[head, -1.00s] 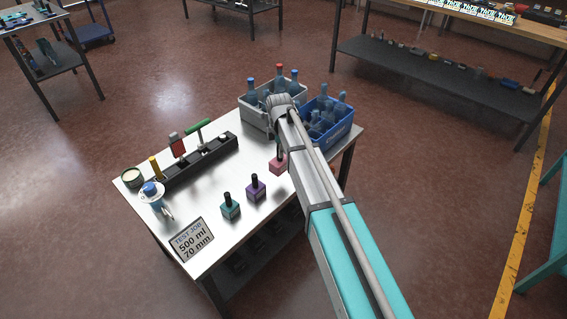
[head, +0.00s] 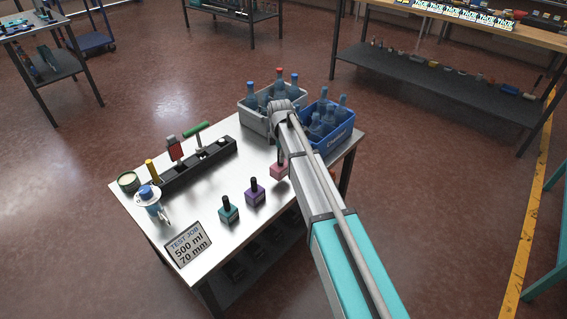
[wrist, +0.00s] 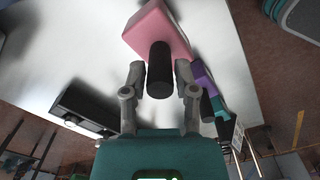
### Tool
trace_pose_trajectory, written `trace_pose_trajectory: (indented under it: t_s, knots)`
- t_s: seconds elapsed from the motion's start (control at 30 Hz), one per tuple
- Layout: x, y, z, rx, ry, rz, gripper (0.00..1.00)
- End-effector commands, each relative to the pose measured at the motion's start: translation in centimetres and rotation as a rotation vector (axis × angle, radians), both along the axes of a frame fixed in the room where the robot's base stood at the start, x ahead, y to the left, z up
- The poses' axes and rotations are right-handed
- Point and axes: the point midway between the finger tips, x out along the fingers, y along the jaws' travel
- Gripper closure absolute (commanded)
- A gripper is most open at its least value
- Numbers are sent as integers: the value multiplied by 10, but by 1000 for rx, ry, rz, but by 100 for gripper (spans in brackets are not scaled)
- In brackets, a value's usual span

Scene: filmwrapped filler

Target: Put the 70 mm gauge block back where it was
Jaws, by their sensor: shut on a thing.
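A pink block (head: 279,170) with a black handle is at the right of the metal table, partly hidden by my arm. In the wrist view the pink block (wrist: 158,32) is ahead of my gripper (wrist: 159,85), whose fingers are shut on its black handle (wrist: 160,70). I cannot tell whether the block touches the table. A purple block (head: 255,195) and a teal block (head: 228,213), each with a black handle, stand in a row to its left. No size marking is readable on the blocks.
A grey crate (head: 251,121) and a blue crate (head: 336,137) hold bottles. A white-and-blue bottle (head: 150,202) and a round tin (head: 129,182) stand left.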

Motion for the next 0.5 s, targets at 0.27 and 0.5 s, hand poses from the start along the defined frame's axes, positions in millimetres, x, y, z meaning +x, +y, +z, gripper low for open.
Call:
trace_pose_trajectory:
  t_s: [0.27,0.5]
  knots:
    - [2,0,-27,0,0,0,100]
    - [2,0,-34,0,0,0,100]
